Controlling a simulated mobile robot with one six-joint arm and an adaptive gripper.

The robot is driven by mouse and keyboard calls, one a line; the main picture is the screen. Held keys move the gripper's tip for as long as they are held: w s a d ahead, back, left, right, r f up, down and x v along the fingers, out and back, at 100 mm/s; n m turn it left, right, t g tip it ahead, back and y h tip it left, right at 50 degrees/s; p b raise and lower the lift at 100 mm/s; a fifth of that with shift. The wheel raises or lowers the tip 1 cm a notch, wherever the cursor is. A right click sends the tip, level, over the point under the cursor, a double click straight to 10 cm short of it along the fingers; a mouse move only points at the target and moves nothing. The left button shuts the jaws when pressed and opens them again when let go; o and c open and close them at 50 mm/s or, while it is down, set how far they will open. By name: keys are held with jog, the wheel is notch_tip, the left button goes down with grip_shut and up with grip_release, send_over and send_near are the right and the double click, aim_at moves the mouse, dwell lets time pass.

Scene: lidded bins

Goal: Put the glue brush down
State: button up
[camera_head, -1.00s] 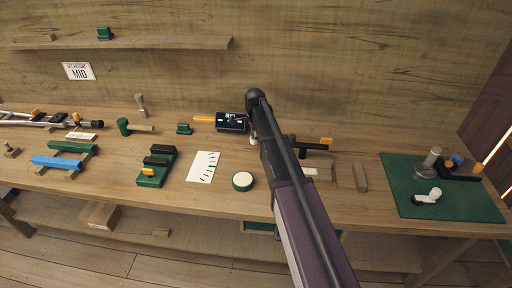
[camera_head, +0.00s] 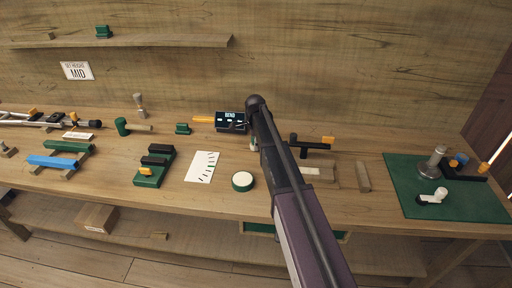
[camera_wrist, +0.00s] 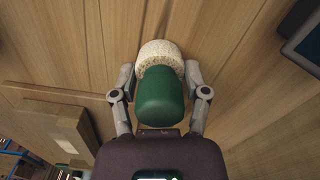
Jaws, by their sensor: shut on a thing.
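The glue brush (camera_wrist: 160,96) shows in the wrist view as a green rounded handle with a cream bristly head at its far end. My gripper (camera_wrist: 160,72) has a finger on each side and is shut on it. The wooden bench top lies behind the brush, and I cannot tell whether the bristles touch it. In the head view my arm hides the gripper and most of the brush; a small pale piece (camera_head: 253,144) beside the arm may be part of it.
A black display box (camera_head: 231,121) stands left of my arm, with a round green-rimmed pad (camera_head: 242,181) and white card (camera_head: 202,167) in front. Wooden blocks (camera_head: 363,177) and a black bar with an orange tip (camera_head: 313,144) lie right. A green mat (camera_head: 455,207) holds parts.

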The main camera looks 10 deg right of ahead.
jog(key=shift+f, duration=0.25)
jog(key=o, duration=1)
jog(key=shift+r, duration=0.25)
notch_tip(320, 180, up, 12)
jog(key=p, duration=1.2)
dwell(0.4)
